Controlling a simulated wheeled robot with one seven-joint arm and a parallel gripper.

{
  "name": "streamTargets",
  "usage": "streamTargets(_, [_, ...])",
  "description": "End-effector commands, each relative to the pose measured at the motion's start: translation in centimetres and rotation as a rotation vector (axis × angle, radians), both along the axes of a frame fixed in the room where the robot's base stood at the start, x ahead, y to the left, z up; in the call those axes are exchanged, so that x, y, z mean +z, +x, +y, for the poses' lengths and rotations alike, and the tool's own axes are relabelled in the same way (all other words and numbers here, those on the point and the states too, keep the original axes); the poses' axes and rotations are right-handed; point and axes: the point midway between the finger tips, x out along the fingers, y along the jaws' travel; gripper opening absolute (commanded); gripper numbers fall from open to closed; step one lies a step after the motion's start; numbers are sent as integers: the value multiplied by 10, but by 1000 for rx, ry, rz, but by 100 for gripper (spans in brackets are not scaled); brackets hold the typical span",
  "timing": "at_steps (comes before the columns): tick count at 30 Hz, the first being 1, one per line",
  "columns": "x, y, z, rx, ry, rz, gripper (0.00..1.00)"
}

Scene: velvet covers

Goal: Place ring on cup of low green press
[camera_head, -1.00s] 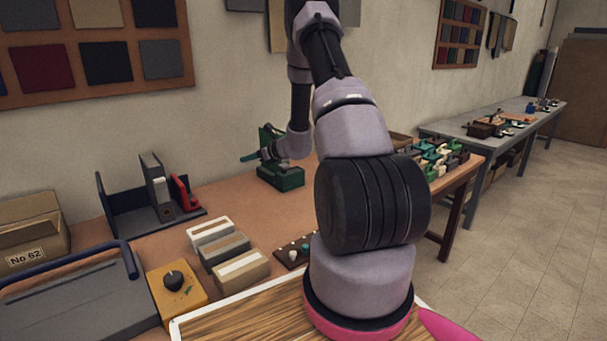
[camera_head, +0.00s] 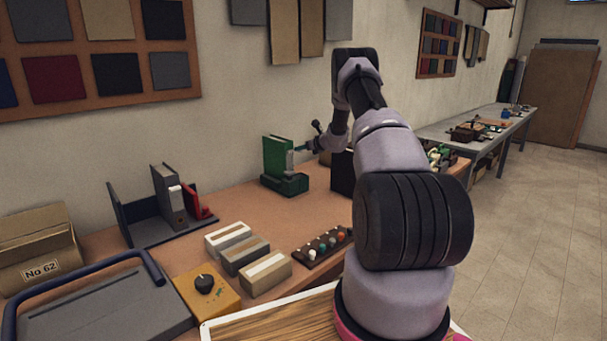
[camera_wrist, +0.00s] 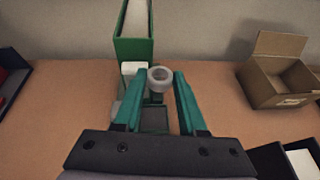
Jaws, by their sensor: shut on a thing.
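The low green press (camera_head: 285,170) stands on the brown bench against the wall, with a tall green back and a low green base. In the wrist view its green upright (camera_wrist: 133,48) rises beyond my fingers, with a pale block at its front. My gripper (camera_wrist: 160,76) has two teal fingers shut on a grey ring (camera_wrist: 160,71). The ring is held level in front of the press, its hole facing up. A dark part shows below the ring. I cannot tell whether the ring touches the press, and the cup is not clearly seen.
An open cardboard box (camera_wrist: 276,75) stands right of the press in the wrist view. A dark box (camera_head: 343,172) is right of the press in the head view. A bookend rack (camera_head: 160,215) stands left. Bench space in front of the press (camera_head: 250,205) is clear.

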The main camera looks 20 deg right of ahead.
Motion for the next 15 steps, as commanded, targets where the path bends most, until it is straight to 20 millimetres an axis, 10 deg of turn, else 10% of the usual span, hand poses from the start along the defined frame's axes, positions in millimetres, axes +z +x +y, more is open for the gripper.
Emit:
streamTargets(6, [-53, 0, 1, 0, 2, 2, 0])
streamTargets(15, [-78, 0, 0, 0, 0, -1, 0])
